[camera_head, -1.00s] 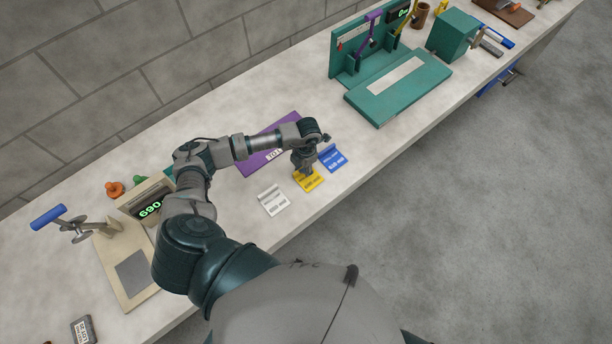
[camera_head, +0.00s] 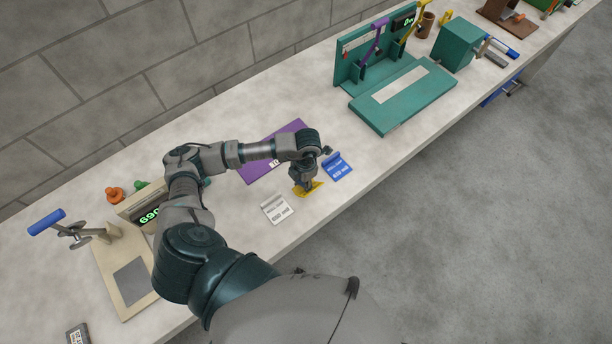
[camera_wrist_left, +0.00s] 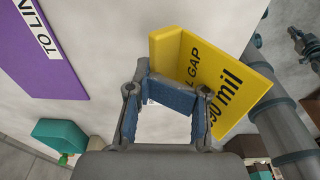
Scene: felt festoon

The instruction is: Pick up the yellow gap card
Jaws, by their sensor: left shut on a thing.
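The yellow gap card (camera_head: 315,188) is at my left gripper (camera_head: 306,184), between a white card and a blue card. My left gripper is shut on it and hides part of it in the head view. In the left wrist view the yellow card (camera_wrist_left: 232,88) is large, with black "GAP" and "mil" print partly hidden by the fingers (camera_wrist_left: 172,92). It looks tilted against the bench there; I cannot tell whether it still touches the top. My right gripper is not in view.
The white card (camera_head: 277,210) and blue card (camera_head: 337,167) lie close on either side. A purple sheet (camera_head: 258,173) is behind. A beige device (camera_head: 112,258) stands left, a teal fixture (camera_head: 420,92) right. The bench's front edge is near.

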